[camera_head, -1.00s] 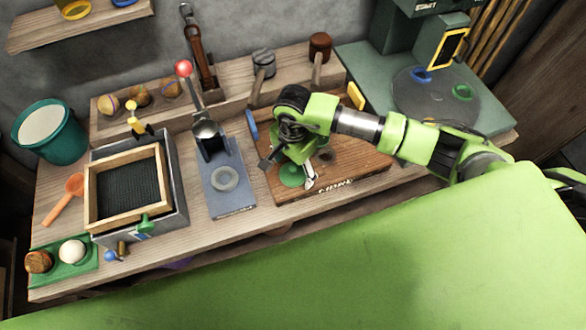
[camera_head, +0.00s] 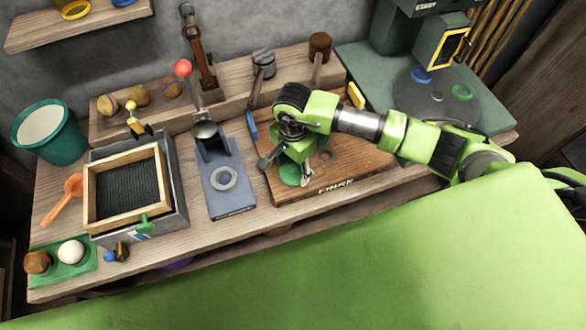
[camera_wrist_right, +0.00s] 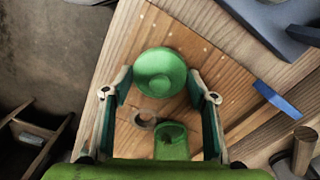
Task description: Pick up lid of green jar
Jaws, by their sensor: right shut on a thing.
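The round green lid (camera_wrist_right: 160,72) with a knob in its middle lies between the fingertips of my right gripper (camera_wrist_right: 160,82) in the right wrist view. The gripper is shut on the lid's rim from both sides. In the head view the lid (camera_head: 290,176) shows just below my right gripper (camera_head: 286,169), low over the wooden board. The open green jar (camera_wrist_right: 173,142) stands apart from the lid, nearer the bottom of the wrist view. In the head view my arm and gripper hide most of the jar. My left gripper is not in view.
The wooden board (camera_head: 352,176) sits on the bench. A grey ring (camera_wrist_right: 145,118) lies on it beside the jar. A blue-grey press (camera_head: 228,185) stands left of the board. A framed box (camera_head: 125,190) and a teal bucket (camera_head: 47,135) are farther left. A green machine (camera_head: 470,115) stands back right.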

